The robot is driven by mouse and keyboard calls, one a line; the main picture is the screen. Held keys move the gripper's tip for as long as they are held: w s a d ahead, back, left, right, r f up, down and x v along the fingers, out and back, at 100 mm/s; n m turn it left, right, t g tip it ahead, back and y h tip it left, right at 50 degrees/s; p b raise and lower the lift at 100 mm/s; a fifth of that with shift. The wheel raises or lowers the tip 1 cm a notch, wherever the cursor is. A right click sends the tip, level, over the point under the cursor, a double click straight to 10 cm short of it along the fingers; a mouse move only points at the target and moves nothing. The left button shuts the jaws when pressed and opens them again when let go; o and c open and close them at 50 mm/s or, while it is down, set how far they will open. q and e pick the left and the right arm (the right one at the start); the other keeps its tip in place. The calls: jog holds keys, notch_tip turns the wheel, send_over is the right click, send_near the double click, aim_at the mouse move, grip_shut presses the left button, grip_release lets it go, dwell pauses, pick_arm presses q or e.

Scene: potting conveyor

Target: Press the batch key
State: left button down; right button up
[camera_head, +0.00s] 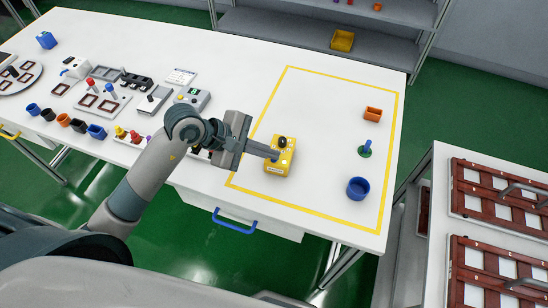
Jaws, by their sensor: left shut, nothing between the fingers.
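A small yellow control box (280,164) stands on the white table inside a yellow outline. A dark round knob or button (282,142) shows at its far end, with small pale marks near it and a label on its near face. I cannot read which part is the batch key. My left gripper (275,155) is shut and empty. Its fingertips are at the left side of the yellow box, overlapping its top in this view; I cannot tell whether they touch. The gripper hides part of the box's left side. My right gripper is not in view.
Right of the box, inside the outline, are an orange bin (373,114), a green piece with a blue top (365,150) and a blue cup (358,188). A grey-green device (192,98), several cups and other panels fill the table's left. The outlined area's far part is clear.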

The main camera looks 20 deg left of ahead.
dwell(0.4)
pick_arm(q)
jog(key=shift+r+p, duration=0.3)
jog(key=shift+r, duration=0.45)
notch_tip(320, 180, up, 5)
jog(key=shift+p, duration=1.25)
